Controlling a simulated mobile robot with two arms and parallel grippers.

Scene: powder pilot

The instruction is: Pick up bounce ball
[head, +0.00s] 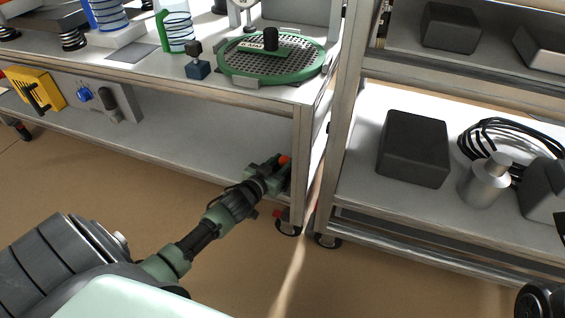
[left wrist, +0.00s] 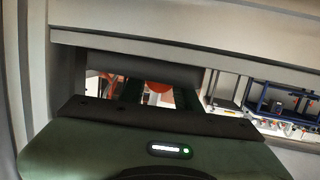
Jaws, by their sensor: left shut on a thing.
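The bounce ball is a small orange-red ball (head: 284,160), partly hidden by my left gripper (head: 277,168) in the head view. The gripper is shut on it at the right end of the left bench's lower shelf (head: 190,140), close to the bench leg. In the left wrist view a patch of the orange ball (left wrist: 158,87) shows between the dark fingers (left wrist: 160,97). The dark gripper body hides most of the rest. A dark part of my right arm shows at the bottom right corner of the head view; its jaws cannot be made out.
The bench leg (head: 300,165) stands just right of my left gripper, and the bench top is above it. A green-rimmed sieve (head: 232,72) rests on that top. The right rack (head: 350,170) holds a dark box (head: 413,148) and a metal bottle (head: 485,182). The lower shelf's middle is clear.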

